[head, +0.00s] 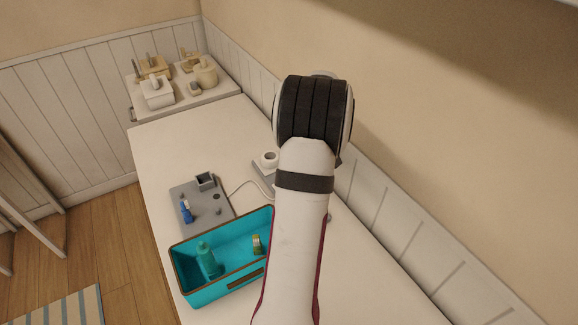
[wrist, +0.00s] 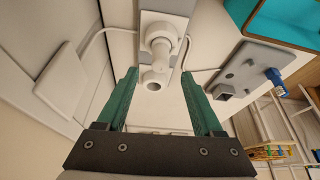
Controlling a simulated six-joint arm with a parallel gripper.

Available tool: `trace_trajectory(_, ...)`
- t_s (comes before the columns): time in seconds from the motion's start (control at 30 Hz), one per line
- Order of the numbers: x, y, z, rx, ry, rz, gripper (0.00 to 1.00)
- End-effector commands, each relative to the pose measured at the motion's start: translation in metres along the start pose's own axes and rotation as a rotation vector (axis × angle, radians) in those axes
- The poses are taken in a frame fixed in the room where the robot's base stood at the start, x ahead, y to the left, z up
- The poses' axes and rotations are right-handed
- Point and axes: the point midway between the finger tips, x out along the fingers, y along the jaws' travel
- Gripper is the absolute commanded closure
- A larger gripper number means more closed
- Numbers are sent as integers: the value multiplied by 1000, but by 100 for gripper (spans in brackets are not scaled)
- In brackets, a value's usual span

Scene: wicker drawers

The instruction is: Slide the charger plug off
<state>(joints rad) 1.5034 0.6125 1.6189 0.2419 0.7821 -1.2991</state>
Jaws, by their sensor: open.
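In the wrist view a white rounded fitting, seemingly the charger plug (wrist: 160,42), sits on a grey-edged white plate (wrist: 176,8). A white ring (wrist: 153,82) is beside its lower end; I cannot tell if they are joined. My gripper (wrist: 160,73) is open, its two green fingers pointing toward the fitting, one on either side of the ring. Nothing is held between them. In the head view the white ring (head: 269,158) shows by a grey plate (head: 264,178), left of my arm. My arm hides my gripper and the plug there.
A thin white cable runs to a grey board (head: 217,222) with a blue item (head: 186,211). A teal bin (head: 192,294) holds a bottle (head: 207,261) and a roll (head: 257,244). A flat white box (wrist: 72,82) lies left in the wrist view. A wall stands right of the table.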

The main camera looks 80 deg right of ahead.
Motion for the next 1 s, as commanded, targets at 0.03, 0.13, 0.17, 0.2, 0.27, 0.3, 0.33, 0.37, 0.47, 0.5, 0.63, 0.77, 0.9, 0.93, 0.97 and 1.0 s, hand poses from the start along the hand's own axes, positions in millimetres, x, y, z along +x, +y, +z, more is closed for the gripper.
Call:
trace_trajectory(0.03, 14, -1, 1, -1, -3, -3, 32)
trace_trajectory(0.13, 36, -1, 1, -1, -3, -2, 32)
trace_trajectory(0.17, 42, -1, 0, 0, -2, -2, 32)
trace_trajectory(0.2, 49, -1, 0, 0, -2, -1, 32)
trace_trajectory(0.27, 56, -1, 0, -1, -1, -1, 32)
trace_trajectory(0.3, 60, -1, 0, 0, -1, -1, 32)
trace_trajectory(0.33, 62, -1, 0, 0, 0, 0, 32)
trace_trajectory(0.37, 64, -1, 0, 0, 0, 0, 32)
trace_trajectory(0.47, 66, 0, 0, 0, 0, 1, 32)
trace_trajectory(0.5, 66, 0, 0, 0, 0, 1, 32)
trace_trajectory(0.63, 66, 0, 0, 0, 0, 1, 32)
trace_trajectory(0.77, 66, 0, 0, 0, 0, 0, 55)
trace_trajectory(0.9, 66, 0, 0, 0, 0, 0, 80)
trace_trajectory(0.93, 66, 0, 0, 0, 0, 0, 86)
trace_trajectory(0.97, 66, 0, 0, 0, 0, 0, 91)
trace_trajectory(1.0, 66, 0, 0, 0, 0, 0, 98)
